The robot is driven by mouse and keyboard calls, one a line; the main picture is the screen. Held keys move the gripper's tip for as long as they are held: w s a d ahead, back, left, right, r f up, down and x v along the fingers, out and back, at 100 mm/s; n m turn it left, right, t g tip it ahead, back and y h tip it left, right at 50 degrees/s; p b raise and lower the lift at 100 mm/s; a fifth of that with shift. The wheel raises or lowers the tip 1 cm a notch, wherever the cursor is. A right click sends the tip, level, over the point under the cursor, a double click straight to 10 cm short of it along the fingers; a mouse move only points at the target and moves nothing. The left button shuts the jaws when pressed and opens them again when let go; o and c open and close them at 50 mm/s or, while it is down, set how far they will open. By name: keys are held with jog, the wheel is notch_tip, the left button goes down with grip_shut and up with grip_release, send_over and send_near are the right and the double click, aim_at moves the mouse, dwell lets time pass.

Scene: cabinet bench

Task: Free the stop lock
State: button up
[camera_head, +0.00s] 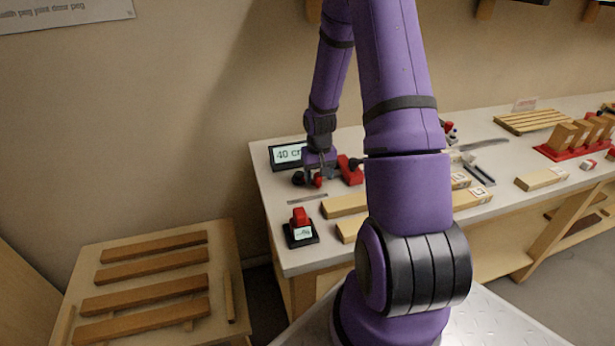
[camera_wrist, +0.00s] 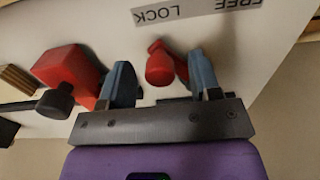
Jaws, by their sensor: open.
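The stop lock appears to be a small red lever with a rounded end (camera_wrist: 160,66) in the wrist view. A grey label strip (camera_wrist: 190,10) beside it reads LOCK and FREE upside down, and the lever stands by the word LOCK. My gripper (camera_wrist: 160,62) is open, with one blue-grey finger on each side of the lever. The right finger is very close to it; I cannot tell whether they touch. In the head view my gripper (camera_head: 318,168) is low over the bench's far left part, and a small red part (camera_head: 318,181) shows beneath it.
A red block (camera_wrist: 68,72) with a black knob (camera_wrist: 55,103) sits left of the fingers. A display reading 40 cm (camera_head: 286,155) stands behind. A red-topped black device (camera_head: 300,230) and wooden bars (camera_head: 345,205) lie nearer on the bench (camera_head: 285,252).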

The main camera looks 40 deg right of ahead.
jog(key=c, duration=0.6)
jog(key=shift+c, duration=0.2)
jog(key=shift+a, duration=1)
jog(key=shift+a, duration=0.1)
jog(key=shift+w+a, duration=0.25)
jog(key=shift+a, duration=0.65)
